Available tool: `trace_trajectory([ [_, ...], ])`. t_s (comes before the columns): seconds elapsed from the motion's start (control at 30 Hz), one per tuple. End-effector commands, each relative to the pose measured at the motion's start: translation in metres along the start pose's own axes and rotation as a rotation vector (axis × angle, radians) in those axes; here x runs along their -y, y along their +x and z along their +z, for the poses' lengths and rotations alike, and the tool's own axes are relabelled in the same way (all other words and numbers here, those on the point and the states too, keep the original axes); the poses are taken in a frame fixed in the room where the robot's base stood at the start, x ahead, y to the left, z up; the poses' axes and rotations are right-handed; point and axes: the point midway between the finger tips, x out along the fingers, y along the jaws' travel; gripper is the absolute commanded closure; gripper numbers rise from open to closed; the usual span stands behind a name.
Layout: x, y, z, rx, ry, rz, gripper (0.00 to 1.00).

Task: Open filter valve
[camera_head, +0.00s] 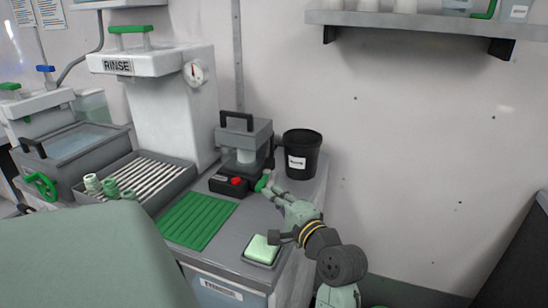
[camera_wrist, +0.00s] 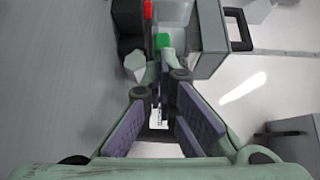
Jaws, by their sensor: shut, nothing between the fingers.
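A grey device with a black handle (camera_head: 238,135) stands on the counter against the wall. A small green part (camera_head: 262,184) sits at its front right, beside its dark base; I take it for the filter valve, but no label shows. The green part also shows in the wrist view (camera_wrist: 163,41), just beyond my fingertips. My gripper (camera_head: 272,190) is shut and empty, its tips close to the green part. I cannot tell whether they touch. The green part's far side and mounting are hidden.
A red button (camera_head: 237,181) is on the device's dark base. A black bucket (camera_head: 301,160) stands right of the device. A green ribbed mat (camera_head: 198,220) and a pale green block in a tray (camera_head: 262,250) lie on the counter. A green wheel (camera_head: 40,186) is far left.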

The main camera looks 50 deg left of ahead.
Motion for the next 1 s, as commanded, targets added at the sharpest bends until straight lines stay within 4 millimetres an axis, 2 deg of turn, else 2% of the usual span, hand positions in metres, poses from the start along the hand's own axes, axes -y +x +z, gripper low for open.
trace_trajectory([
  [0.43,-0.0007,0.006,0.0083,0.001,0.001,0.001,1.0],
  [1.0,-0.0006,0.0064,0.0081,0.001,0.001,0.001,1.0],
])
